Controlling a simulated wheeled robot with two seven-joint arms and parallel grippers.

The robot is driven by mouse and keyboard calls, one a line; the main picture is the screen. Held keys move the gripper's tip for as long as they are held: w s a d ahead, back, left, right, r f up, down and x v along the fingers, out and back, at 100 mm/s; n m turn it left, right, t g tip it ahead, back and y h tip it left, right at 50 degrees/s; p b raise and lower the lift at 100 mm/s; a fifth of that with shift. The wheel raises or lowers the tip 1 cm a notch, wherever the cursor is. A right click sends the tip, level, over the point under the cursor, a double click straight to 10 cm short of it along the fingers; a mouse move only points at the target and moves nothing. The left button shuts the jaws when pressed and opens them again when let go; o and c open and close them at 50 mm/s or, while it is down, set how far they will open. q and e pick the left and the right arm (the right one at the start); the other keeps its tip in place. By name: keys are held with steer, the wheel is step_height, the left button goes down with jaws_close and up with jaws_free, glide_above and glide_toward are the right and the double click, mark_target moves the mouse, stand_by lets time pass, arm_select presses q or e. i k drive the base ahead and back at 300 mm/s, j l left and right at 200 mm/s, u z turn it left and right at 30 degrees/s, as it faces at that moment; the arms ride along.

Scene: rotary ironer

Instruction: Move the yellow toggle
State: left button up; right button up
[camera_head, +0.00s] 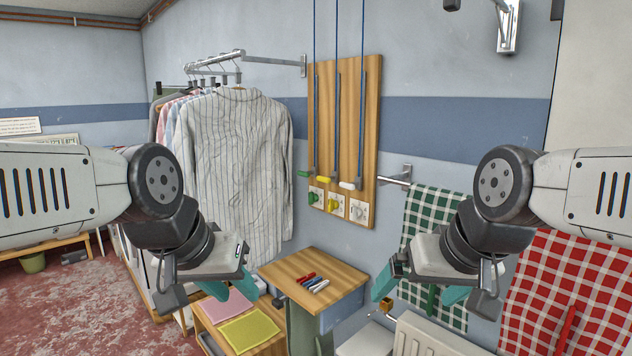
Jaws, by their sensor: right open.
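A wooden board (371,130) on the wall carries a row of three switch plates near its bottom. The yellow toggle (333,205) sits on the middle plate, between a green one (315,197) on the left and a white one (356,211) on the right. Above them, several coloured handles hang on blue cords, among them a yellow handle (323,180). My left gripper (208,286) is open and empty, low and left of the board. My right gripper (421,290) is open and empty, low and right of the board. Both are apart from the toggle.
A small wooden table (338,277) with several coloured pens (311,281) stands below the board. Shirts (238,170) hang on a rail at the left. Green checked (432,213) and red checked (572,290) cloths hang at the right. A white radiator (425,335) is below.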

mark_target(334, 176)
steer(key=i+j+u, duration=0.1)
steer(key=i+j, duration=0.15)
steer(key=i, duration=0.3)
steer(key=i+j+u, duration=0.15)
steer(key=i, duration=0.4)
